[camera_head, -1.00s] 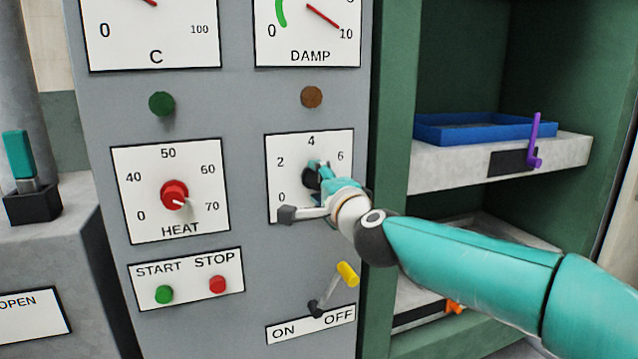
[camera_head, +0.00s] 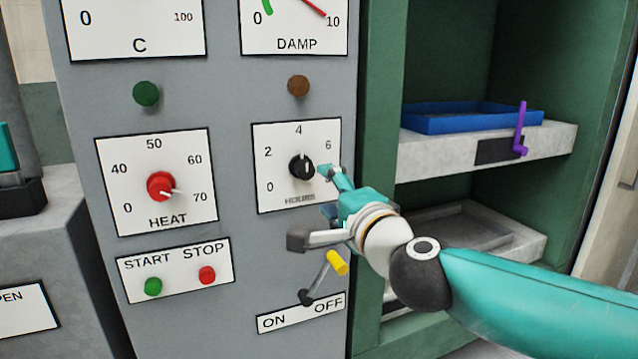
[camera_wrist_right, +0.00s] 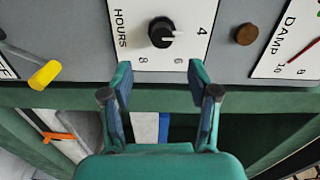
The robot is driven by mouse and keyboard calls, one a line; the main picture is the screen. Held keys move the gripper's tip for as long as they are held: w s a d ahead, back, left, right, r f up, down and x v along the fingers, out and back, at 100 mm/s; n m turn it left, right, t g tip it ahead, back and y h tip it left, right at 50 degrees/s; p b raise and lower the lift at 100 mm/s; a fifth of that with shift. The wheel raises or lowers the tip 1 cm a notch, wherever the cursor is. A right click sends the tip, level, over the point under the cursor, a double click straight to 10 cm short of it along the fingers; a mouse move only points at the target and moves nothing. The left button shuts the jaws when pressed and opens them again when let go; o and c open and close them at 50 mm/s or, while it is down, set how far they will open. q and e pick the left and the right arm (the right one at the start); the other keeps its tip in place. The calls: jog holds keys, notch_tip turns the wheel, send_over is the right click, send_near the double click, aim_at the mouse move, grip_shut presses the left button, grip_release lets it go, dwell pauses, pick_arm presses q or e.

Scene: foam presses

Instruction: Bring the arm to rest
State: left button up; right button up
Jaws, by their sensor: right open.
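My right gripper (camera_head: 318,192) is open and empty in front of the grey control panel (camera_head: 230,105). Its teal fingers stand apart from the black HOURS knob (camera_head: 301,167), whose white mark points up near 4. In the right wrist view the open fingers (camera_wrist_right: 160,85) show with the HOURS knob (camera_wrist_right: 162,32) beyond them, and nothing is between them. My left gripper is not in view.
The yellow-tipped ON/OFF lever (camera_head: 337,263) leans toward OFF just below my gripper. The red HEAT knob (camera_head: 161,186), green START button (camera_head: 153,286) and red STOP button (camera_head: 207,275) are to the left. A blue tray (camera_head: 470,118) and purple handle (camera_head: 521,130) are at right.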

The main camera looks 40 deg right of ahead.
jog(key=shift+s+a, duration=0.15)
jog(key=shift+s, duration=0.45)
